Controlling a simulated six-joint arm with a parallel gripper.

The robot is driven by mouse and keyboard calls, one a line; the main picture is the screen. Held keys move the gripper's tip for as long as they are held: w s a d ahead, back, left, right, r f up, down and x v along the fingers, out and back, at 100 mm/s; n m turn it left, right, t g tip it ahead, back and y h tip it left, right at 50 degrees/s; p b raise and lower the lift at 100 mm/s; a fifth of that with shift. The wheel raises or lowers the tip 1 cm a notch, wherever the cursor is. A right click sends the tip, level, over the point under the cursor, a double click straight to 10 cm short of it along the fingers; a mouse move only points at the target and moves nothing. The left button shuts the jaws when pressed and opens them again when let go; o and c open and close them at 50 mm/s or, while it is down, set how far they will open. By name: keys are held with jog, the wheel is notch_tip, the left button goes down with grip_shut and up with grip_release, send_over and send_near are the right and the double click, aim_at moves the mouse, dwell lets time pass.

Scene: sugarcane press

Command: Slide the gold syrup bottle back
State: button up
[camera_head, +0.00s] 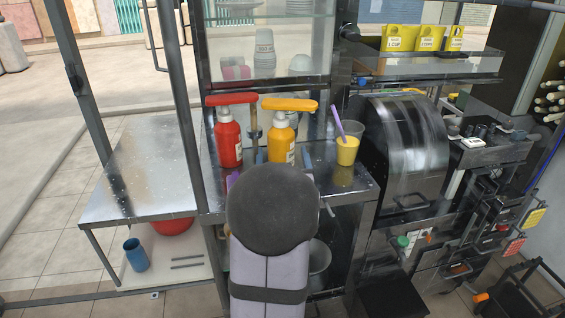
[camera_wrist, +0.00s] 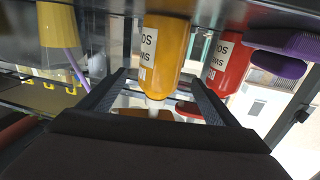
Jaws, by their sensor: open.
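The gold syrup bottle (camera_head: 281,138) with an orange pump top stands upright on the dark metal counter, right of a red syrup bottle (camera_head: 228,138). In the wrist view, which appears upside down, the gold bottle (camera_wrist: 166,50) lies ahead between the two fingers of my gripper (camera_wrist: 160,76), with the red bottle (camera_wrist: 229,62) beyond the right finger. My gripper is open and empty. Contact between the fingers and the gold bottle cannot be told. In the head view my arm hides the fingers and the counter in front of the bottle.
A yellow cup with a purple straw (camera_head: 347,150) stands right of the gold bottle, near the dark press drum (camera_head: 405,150). A glass cabinet (camera_head: 268,40) rises behind the bottles. Purple items (camera_wrist: 280,52) sit beside the red bottle. A metal side table (camera_head: 140,175) is mostly clear.

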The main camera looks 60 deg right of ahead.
dwell(0.4)
jog(key=shift+w+d+r, duration=0.1)
jog(key=shift+w+d, duration=0.05)
jog(key=shift+d, duration=0.05)
jog(key=shift+p+x, duration=1.05)
jog(key=shift+x, duration=2.4)
grip_shut()
jog(key=shift+a, duration=0.15)
jog(key=shift+s+d+b+v, duration=0.15)
jog(key=shift+b+v, duration=0.15)
jog(key=shift+v, duration=1.25)
jog(key=shift+s+d+b+v, duration=0.15)
jog(key=shift+b+v, duration=0.1)
jog(key=shift+v, duration=1.25)
jog(key=shift+s+b+v, duration=0.15)
jog(key=shift+b+v, duration=0.15)
jog(key=shift+v, duration=1.25)
